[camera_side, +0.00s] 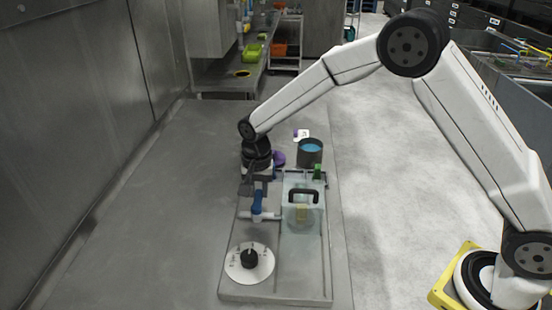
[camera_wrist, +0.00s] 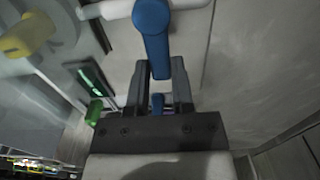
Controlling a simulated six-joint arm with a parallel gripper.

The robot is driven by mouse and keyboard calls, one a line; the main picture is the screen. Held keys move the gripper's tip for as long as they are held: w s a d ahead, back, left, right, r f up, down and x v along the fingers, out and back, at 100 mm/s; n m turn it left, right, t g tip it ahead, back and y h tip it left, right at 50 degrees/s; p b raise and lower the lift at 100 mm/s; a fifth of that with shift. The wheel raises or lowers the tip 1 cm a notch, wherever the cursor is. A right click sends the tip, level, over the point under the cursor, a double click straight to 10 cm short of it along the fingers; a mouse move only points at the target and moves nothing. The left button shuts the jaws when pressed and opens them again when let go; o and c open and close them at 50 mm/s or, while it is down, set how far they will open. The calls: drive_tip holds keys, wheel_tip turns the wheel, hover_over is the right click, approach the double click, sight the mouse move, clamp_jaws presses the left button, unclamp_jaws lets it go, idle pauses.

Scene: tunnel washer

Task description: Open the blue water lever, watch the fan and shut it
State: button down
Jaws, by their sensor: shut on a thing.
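The blue water lever (camera_side: 257,200) is mounted on a light horizontal pipe (camera_side: 248,216) on a grey base board. In the wrist view the lever (camera_wrist: 152,30) runs from the pipe down between my fingers. My gripper (camera_side: 254,187) is above the board, and in the wrist view its two fingers (camera_wrist: 159,85) are shut on the lever's end. The fan looks to be the yellow part (camera_side: 302,213) inside the clear box; it also shows blurred in the wrist view (camera_wrist: 28,36). I cannot tell whether it turns.
A clear box with a black handle (camera_side: 303,195) stands right of the lever. A white dial with a black knob (camera_side: 249,260) is at the board's near left. A dark pot with blue contents (camera_side: 311,150) and a green part (camera_side: 317,172) are behind. The bench left of the board is clear.

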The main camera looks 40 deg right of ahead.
drive_tip(key=shift+n, duration=0.3)
drive_tip(key=n, duration=0.2)
drive_tip(key=w+a+n, duration=0.1)
drive_tip(key=shift+a+n, duration=0.2)
drive_tip(key=shift+n, duration=0.2)
drive_tip(key=n, duration=0.1)
drive_tip(key=a+n, duration=0.1)
drive_tip(key=n, duration=0.1)
drive_tip(key=a+n, duration=0.1)
drive_tip(key=shift+w+n, duration=0.2)
drive_tip(key=shift+n, duration=0.1)
drive_tip(key=n, duration=0.1)
drive_tip(key=a+n, duration=0.1)
drive_tip(key=n, duration=0.1)
drive_tip(key=shift+s+a+n, duration=0.1)
drive_tip(key=shift+a+n, duration=0.05)
drive_tip(key=shift+n, duration=0.15)
drive_tip(key=n, duration=0.2)
drive_tip(key=a+n, duration=0.1)
drive_tip(key=n, duration=0.1)
drive_tip(key=shift+s+a, duration=0.2)
drive_tip(key=shift+s, duration=0.2)
drive_tip(key=shift+c, duration=2.4)
unclamp_jaws()
